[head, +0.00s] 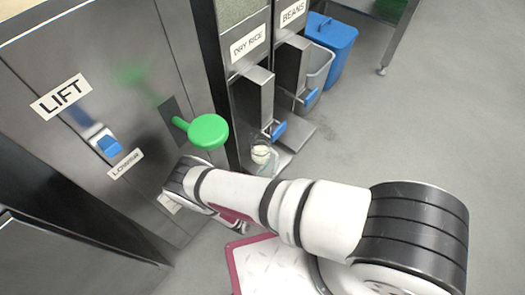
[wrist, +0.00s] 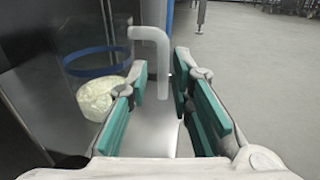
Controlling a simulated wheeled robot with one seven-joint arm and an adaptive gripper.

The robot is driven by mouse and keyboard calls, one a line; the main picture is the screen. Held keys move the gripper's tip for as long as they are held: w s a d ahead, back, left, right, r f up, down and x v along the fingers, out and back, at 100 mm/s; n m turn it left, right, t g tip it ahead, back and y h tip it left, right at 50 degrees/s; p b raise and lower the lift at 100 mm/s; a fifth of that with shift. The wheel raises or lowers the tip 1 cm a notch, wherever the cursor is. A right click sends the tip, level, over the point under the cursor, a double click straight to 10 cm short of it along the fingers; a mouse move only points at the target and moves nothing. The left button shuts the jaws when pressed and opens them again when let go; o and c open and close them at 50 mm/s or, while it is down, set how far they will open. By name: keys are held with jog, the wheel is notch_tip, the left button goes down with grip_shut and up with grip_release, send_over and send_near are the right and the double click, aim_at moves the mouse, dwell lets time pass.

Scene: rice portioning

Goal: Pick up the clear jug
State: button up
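The clear jug (wrist: 97,65) stands at the left in the wrist view, with a blue band and white rice in its bottom. Its pale handle (wrist: 152,34) sticks out to the right and bends down. In the head view the jug (head: 262,153) is small, below the dry rice dispenser, partly behind my arm. My gripper (wrist: 161,78) is open, with teal pads on both sides. The handle's lower part appears between the fingertips in the picture; neither finger is closed on it. I cannot tell the exact depth between them. The gripper's fingers are hidden in the head view.
The dry rice dispenser (head: 258,95) has a blue lever (head: 279,131); a beans dispenser (head: 293,62) stands beside it. A green knob (head: 208,131) juts from the metal cabinet (head: 110,60) near my arm. A blue bin (head: 333,40) stands farther back. The floor at right is clear.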

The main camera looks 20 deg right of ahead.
aim_at(276, 159)
jog(key=shift+x, duration=2.35)
jog(key=shift+s+d+r, duration=0.1)
jog(key=shift+s, duration=0.05)
grip_shut()
